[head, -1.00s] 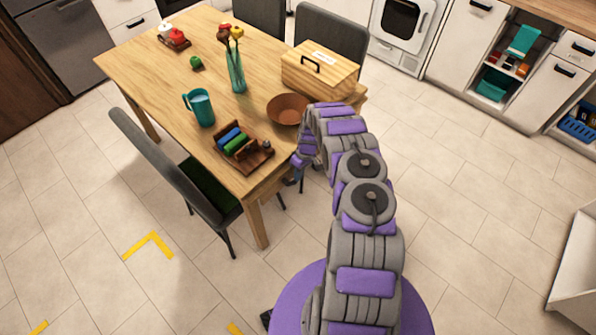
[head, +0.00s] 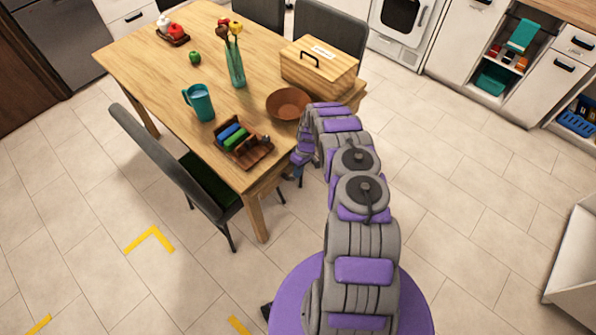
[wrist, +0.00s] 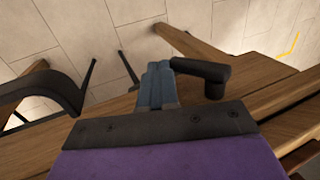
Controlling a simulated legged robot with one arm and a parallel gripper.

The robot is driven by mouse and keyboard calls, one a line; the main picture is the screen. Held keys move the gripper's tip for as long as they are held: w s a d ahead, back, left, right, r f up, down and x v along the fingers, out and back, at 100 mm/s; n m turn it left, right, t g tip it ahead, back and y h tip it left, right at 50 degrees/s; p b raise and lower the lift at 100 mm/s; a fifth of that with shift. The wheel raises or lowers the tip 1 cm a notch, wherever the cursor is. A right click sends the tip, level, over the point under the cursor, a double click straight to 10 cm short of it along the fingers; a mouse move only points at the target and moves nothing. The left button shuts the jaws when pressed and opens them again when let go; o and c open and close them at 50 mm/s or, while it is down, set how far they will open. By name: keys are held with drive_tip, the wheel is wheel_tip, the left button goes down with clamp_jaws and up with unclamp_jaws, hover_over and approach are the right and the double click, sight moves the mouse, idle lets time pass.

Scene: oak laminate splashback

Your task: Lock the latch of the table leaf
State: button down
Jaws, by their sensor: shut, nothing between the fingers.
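The wooden table (head: 150,75) stands ahead of me in the head view. My arm reaches to its near right corner, where my gripper (head: 298,172) is small and partly hidden by the arm. In the wrist view the blue-grey fingers of my gripper (wrist: 157,82) are together and hold nothing. A black bent lever, seemingly the latch (wrist: 200,72), is just right of the fingertips, against the wood; I cannot tell whether they touch. Wooden parts of the table (wrist: 260,75) lie around it. The leaf's outline and the latch's lock position are not clear.
A dark chair (head: 165,160) is on the table's near left side; a curved dark chair part (wrist: 45,88) shows in the wrist view. A brown bowl (head: 288,103), a wooden box (head: 318,72) and a brown tray (head: 258,155) stand near the corner.

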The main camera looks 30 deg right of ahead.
drive_tip(key=shift+r, duration=0.1)
drive_tip(key=shift+r+p, duration=0.45)
drive_tip(key=shift+r, duration=0.3)
